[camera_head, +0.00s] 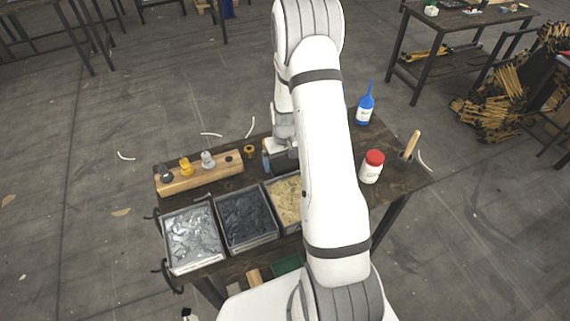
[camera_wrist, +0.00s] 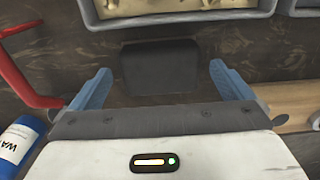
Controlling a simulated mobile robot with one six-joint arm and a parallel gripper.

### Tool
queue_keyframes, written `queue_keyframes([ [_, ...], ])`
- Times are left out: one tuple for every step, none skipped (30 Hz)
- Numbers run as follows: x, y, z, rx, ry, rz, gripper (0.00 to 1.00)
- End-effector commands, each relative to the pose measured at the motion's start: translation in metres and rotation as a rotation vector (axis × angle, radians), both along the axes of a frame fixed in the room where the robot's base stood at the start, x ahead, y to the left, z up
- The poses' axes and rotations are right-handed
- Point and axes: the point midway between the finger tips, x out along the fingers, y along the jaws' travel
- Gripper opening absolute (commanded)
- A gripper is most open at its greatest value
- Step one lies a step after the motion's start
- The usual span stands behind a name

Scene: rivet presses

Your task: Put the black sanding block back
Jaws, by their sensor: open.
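The black sanding block (camera_wrist: 160,65) lies on the dark tabletop in the wrist view, a plain dark block with rounded edges. My gripper (camera_wrist: 160,72) is open, with one pale blue finger to each side of the block and a visible gap on both sides. In the head view my gripper (camera_head: 279,156) is low over the table, behind the bin of yellowish pieces (camera_head: 285,197). There my arm hides the block. I cannot tell how far the fingertips are above the tabletop.
Bins of grey pieces (camera_head: 193,236) and black pieces (camera_head: 245,214) line the near edge. A wooden rail with knobs (camera_head: 200,176) lies left of my gripper. A blue bottle (camera_head: 365,109) and red-capped jar (camera_head: 372,167) stand right. A red bar (camera_wrist: 22,75) curves beside the left finger.

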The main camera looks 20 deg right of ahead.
Motion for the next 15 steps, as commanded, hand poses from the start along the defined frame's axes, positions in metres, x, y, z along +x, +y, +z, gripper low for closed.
queue_keyframes([
  [0.001,0.000,0.008,-0.001,-0.005,0.000,1.00],
  [0.001,0.000,0.014,-0.001,-0.005,0.000,1.00],
  [0.001,0.000,0.022,-0.001,-0.005,0.000,1.00],
  [0.001,0.000,0.028,-0.001,-0.006,0.000,1.00],
  [0.001,-0.001,0.034,-0.001,-0.006,0.000,1.00],
  [0.001,-0.001,0.043,-0.002,-0.007,-0.001,1.00],
  [0.001,-0.001,0.048,-0.001,-0.005,-0.001,1.00],
  [0.001,-0.001,0.054,-0.001,-0.006,-0.001,1.00],
  [0.001,-0.001,0.061,-0.001,-0.005,-0.001,1.00],
  [0.001,-0.001,0.067,-0.001,-0.006,-0.001,1.00],
  [0.001,-0.001,0.072,-0.001,-0.004,-0.001,1.00],
  [0.001,-0.001,0.078,-0.001,-0.005,-0.001,1.00],
  [0.001,-0.001,0.082,-0.001,-0.004,-0.001,1.00],
  [0.001,-0.001,0.086,-0.001,-0.003,-0.001,1.00],
  [0.001,-0.001,0.090,-0.001,-0.004,-0.001,1.00],
])
